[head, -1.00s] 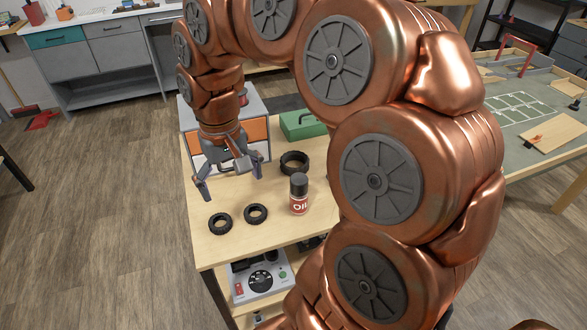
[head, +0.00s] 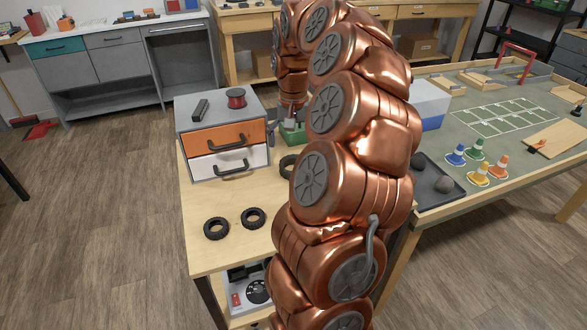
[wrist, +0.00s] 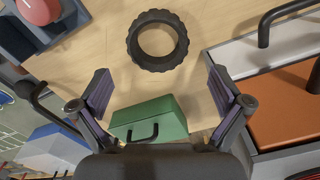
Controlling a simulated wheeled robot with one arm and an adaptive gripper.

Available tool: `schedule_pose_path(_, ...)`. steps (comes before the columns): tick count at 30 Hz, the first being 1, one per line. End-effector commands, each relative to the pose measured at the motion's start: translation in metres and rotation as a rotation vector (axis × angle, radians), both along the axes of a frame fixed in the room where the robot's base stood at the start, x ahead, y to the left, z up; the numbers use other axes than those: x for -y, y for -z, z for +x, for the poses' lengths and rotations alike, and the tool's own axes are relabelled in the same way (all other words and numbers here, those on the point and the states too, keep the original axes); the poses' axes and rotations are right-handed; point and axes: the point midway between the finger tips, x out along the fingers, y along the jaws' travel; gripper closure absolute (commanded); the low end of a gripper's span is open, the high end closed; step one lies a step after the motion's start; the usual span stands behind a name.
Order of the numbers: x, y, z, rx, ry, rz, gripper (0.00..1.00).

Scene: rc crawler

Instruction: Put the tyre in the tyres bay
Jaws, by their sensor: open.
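A chunky black tyre (wrist: 157,40) lies flat on the wooden bench top, at the top middle of the wrist view. In the head view it shows only partly (head: 287,165), mostly behind my arm. Two smaller black tyres lie near the bench's front left, one on the left (head: 216,228) and one on the right (head: 253,218). My gripper (wrist: 159,85) is open and empty, its fingers apart with the larger tyre ahead of the gap between them. In the head view my arm largely hides the gripper. I cannot make out which place is the tyres bay.
A drawer unit (head: 222,139) with orange and white fronts stands on the bench. A green case (wrist: 150,118) with a dark handle lies close to my gripper. A dark divided container (wrist: 72,17) and a red object (wrist: 38,10) are at the wrist view's upper left.

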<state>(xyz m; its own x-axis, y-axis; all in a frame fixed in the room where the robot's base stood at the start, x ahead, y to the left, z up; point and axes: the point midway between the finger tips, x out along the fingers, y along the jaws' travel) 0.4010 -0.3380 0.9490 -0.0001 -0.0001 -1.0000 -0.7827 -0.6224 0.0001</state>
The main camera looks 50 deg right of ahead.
Motion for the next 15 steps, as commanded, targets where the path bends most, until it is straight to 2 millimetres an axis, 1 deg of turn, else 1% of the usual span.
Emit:
schedule_pose_path(3,-0.001,0.011,-0.001,-0.002,-0.002,0.001,0.00)
schedule_pose_path(11,-0.001,0.024,-0.002,-0.002,-0.003,0.002,0.00)
schedule_pose_path(15,-0.001,0.040,-0.004,-0.003,-0.003,0.002,0.00)
